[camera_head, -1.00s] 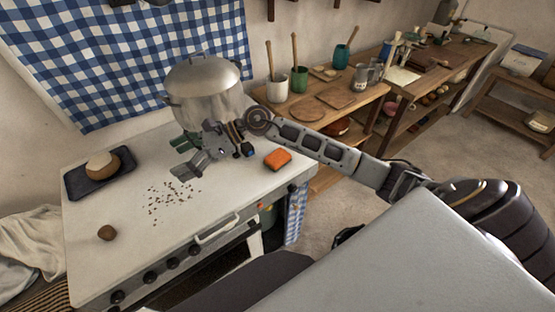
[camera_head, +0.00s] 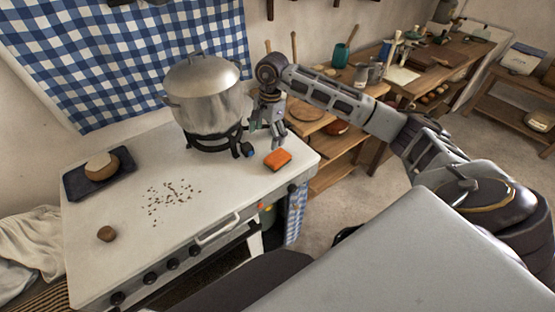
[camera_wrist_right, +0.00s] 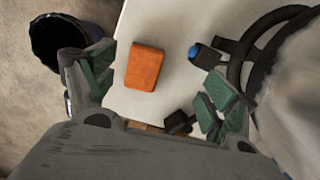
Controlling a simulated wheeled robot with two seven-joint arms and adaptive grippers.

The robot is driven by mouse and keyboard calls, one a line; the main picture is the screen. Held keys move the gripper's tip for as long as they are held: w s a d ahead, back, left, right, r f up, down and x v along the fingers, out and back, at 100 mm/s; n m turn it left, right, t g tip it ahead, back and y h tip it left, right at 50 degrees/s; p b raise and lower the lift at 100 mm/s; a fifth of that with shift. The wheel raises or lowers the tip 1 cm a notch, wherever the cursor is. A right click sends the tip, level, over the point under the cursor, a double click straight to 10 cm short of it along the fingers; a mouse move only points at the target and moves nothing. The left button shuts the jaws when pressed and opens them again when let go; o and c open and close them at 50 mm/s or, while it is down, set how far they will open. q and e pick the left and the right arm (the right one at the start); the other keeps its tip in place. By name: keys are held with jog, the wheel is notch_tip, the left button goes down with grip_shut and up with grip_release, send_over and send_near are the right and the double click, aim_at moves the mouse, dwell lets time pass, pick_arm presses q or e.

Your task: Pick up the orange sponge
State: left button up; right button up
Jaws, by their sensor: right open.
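The orange sponge (camera_head: 278,159) lies flat on the white stove top near its right edge, right of the pot's burner. In the right wrist view the sponge (camera_wrist_right: 145,67) shows between the two green-padded fingers, nearer the left one, and apart from both. My right gripper (camera_head: 270,138) is above and just behind the sponge, pointing down, beside the pot. Its fingers are open and empty (camera_wrist_right: 158,85). My left gripper is not in view.
A large lidded metal pot (camera_head: 203,95) stands on a black burner (camera_head: 215,140), close left of my right gripper. The front middle is clear.

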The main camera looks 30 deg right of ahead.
jog(key=d, duration=0.1)
jog(key=d+r+h, duration=0.1)
jog(key=d, duration=0.1)
jog(key=shift+d, duration=0.25)
jog(key=shift+f, duration=0.15)
jog(key=p, duration=0.1)
send_over(278, 157)
jog(key=shift+w+a+f, duration=0.15)
jog(key=shift+f, duration=1.95)
jog(key=shift+w+a+f, duration=0.15)
jog(key=shift+f, duration=1.95)
jog(key=shift+s+d+f+p, duration=0.15)
jog(key=shift+f+p, duration=0.2)
jog(key=shift+f, duration=0.35)
jog(key=shift+d+f+p, duration=0.15)
jog(key=shift+f+p, duration=0.2)
jog(key=shift+f, duration=1.55)
